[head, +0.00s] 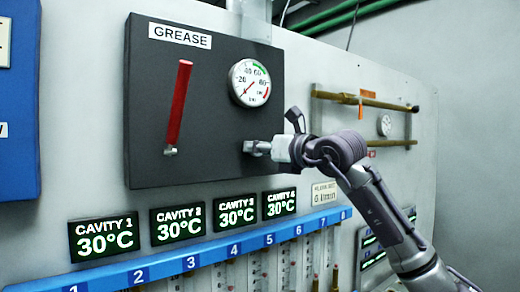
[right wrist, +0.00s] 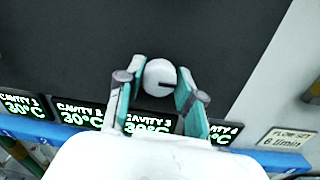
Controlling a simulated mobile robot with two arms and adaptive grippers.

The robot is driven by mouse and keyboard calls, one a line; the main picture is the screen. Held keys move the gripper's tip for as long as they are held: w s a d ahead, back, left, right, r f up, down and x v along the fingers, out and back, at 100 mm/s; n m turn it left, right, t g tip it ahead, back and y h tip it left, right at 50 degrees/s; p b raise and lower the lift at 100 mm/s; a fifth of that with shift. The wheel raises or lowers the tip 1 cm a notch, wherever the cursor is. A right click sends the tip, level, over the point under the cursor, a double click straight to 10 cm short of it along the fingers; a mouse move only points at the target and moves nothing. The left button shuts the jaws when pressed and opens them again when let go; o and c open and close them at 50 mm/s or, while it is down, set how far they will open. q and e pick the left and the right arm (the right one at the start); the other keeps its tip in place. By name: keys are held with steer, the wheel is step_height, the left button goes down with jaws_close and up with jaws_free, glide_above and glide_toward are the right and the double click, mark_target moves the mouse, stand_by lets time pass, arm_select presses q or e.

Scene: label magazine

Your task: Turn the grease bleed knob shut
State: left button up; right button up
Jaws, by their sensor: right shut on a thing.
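The grease bleed knob (right wrist: 160,77) is round and pale with a dark line on its face, in the middle of the right wrist view. In the head view it shows as a small pale piece (head: 248,147) low on the right of the dark GREASE panel (head: 150,90). My right gripper (head: 262,148) reaches it from the right. In the right wrist view my right gripper's fingers (right wrist: 158,95) stand on both sides of the knob, shut on it. The knob's shaft is hidden. My left gripper is not in view.
A gauge (head: 250,82) sits above the knob, and a red lever (head: 179,105) stands to its left. Below are several cavity displays reading 30°C (head: 178,222) and a blue numbered rail (head: 215,256). Brass rods (head: 365,99) are at the right.

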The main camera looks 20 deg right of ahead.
steer(key=shift+n, duration=0.3)
steer(key=n+h, duration=0.1)
steer(key=n, duration=1.5)
steer(key=shift+a+n+b, duration=0.15)
steer(key=shift+n+b, duration=0.15)
steer(key=shift+b, duration=0.05)
steer(key=shift+f, duration=0.15)
stand_by(0.4)
steer(key=o, duration=1.1)
steer(key=shift+o, duration=0.2)
steer(key=shift+s, duration=0.1)
steer(key=v, duration=1.2)
steer(key=shift+r, duration=0.25)
